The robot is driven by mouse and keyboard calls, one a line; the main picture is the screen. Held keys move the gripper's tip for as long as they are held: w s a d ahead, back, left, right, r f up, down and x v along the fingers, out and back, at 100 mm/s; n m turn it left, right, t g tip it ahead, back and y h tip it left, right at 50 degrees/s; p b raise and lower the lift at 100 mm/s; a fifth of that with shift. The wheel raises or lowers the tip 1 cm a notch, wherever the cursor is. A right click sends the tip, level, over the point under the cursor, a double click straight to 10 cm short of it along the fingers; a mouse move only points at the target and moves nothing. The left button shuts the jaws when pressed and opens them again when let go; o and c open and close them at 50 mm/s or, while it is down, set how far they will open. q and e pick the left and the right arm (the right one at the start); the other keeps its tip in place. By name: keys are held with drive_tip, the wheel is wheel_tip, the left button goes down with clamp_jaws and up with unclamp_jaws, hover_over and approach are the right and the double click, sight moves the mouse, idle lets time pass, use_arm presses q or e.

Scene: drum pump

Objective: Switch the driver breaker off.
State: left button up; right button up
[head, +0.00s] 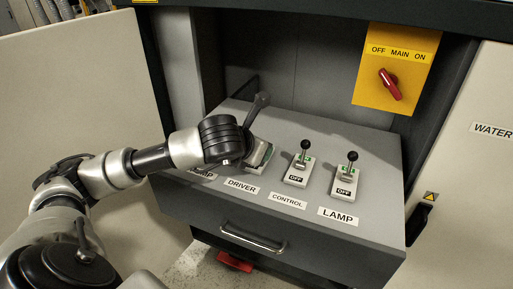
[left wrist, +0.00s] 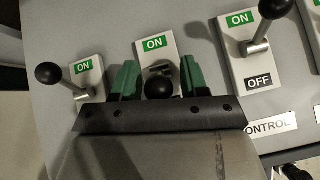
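The driver breaker stands above the DRIVER label (head: 240,187), mostly hidden by my left gripper in the head view. In the left wrist view its white plate with a green ON mark (left wrist: 156,43) shows, and its black ball knob (left wrist: 160,88) lies between my left gripper's fingers (left wrist: 158,78). The green-padded fingers are apart, with a gap on both sides of the knob. The lower part of the plate is hidden by the gripper, so any OFF mark is not visible. My right gripper is not in view.
The control breaker (head: 297,177) and lamp breaker (head: 343,188) stand to the right. Another ON-marked breaker (left wrist: 86,74) is close on the left. A yellow main switch panel (head: 395,65) with a red knob hangs behind. A drawer handle (head: 252,238) is on the console front.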

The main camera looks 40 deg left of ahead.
use_arm(q)
drive_tip(key=v, duration=0.7)
drive_tip(key=shift+b, duration=0.4)
drive_tip(key=shift+b+v, duration=0.75)
drive_tip(key=shift+v, duration=1.15)
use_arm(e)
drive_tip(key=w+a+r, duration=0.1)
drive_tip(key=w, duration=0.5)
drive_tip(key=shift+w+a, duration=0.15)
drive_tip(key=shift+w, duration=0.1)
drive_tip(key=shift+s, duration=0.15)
